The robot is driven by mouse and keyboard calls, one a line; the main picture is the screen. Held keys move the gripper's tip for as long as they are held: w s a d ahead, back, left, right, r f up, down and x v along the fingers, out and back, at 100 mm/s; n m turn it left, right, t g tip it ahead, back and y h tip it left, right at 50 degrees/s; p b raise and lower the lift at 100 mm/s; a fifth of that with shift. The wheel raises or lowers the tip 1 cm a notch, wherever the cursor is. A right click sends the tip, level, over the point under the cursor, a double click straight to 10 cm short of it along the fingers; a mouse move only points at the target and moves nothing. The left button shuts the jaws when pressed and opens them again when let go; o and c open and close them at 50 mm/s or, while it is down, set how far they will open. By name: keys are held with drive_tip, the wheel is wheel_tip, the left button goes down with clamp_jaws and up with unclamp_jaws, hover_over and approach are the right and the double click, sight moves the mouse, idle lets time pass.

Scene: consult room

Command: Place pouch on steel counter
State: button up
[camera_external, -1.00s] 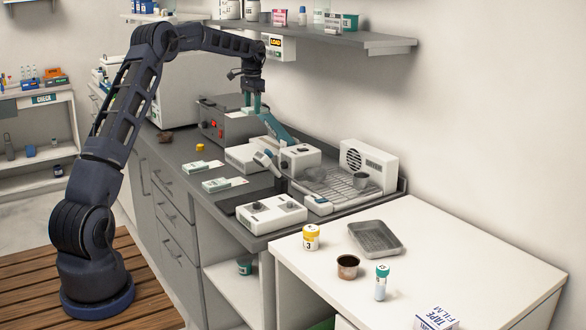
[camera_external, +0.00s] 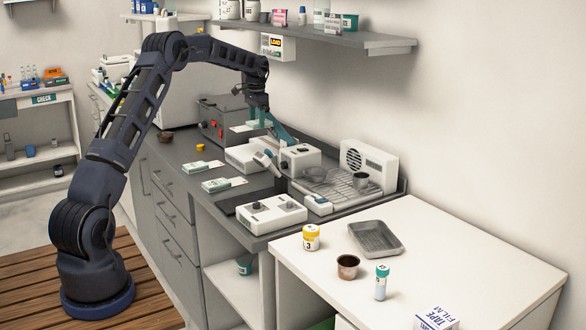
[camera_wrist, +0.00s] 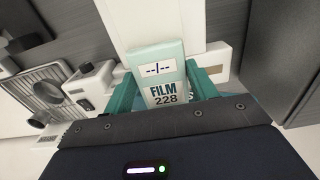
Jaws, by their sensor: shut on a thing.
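My gripper (camera_wrist: 163,88) is shut on a pale green and white pouch (camera_wrist: 158,62) marked "FILM 228", with a teal finger on each side of it. In the external view my gripper (camera_external: 256,121) is above the back of the dark grey steel counter (camera_external: 178,152), and the held pouch (camera_external: 239,127) shows beside it in front of the grey box instrument. I cannot tell how far the pouch is above the surface. Two similar pouches (camera_external: 194,167) (camera_external: 216,185) lie on the counter nearer the front edge.
A grey instrument (camera_external: 222,122) with a red light stands by the gripper. A white device (camera_external: 246,158), a wire rack (camera_external: 335,186) and a white control box (camera_external: 271,212) fill the counter's right part. A shelf (camera_external: 340,40) hangs above.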

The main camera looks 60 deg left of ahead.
drive_tip(key=shift+f, duration=4.65)
drive_tip(key=shift+f, duration=0.15)
drive_tip(key=o, duration=1)
wheel_tip(320, 180, up, 12)
drive_tip(key=shift+r, duration=0.15)
